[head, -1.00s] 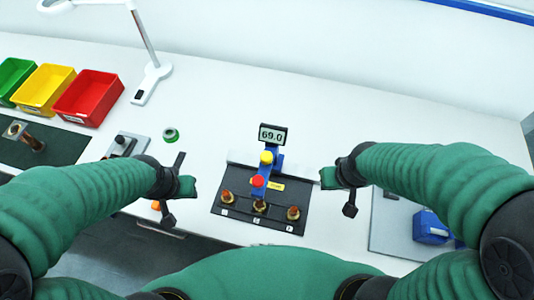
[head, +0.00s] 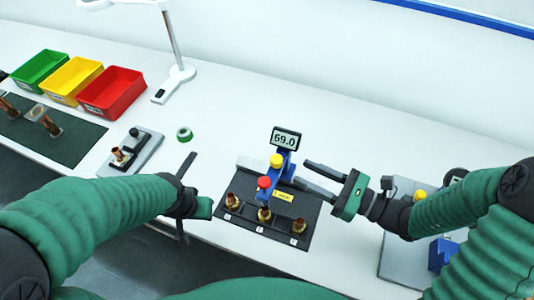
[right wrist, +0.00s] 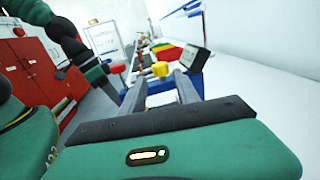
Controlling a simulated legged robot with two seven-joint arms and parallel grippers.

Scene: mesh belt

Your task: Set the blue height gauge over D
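The blue height gauge (head: 286,166) stands at the back of a black plate (head: 250,228), with a yellow knob, a red knob and a display reading 69.0. Its arm reaches forward behind the middle copper piece (head: 264,216) of three; their white labels are too small to read. My right gripper (head: 302,173) is open, its fingers pointing left, tips close to the gauge's right side. The right wrist view shows the gauge's yellow knob (right wrist: 160,69) ahead between the fingers; contact is not clear. My left gripper (head: 185,198) is open and empty, left of the plate.
Green, yellow and red bins (head: 112,94) and a lamp (head: 174,84) stand farther back. A grey board (head: 402,262) with a blue block lies right. The table behind the gauge is clear.

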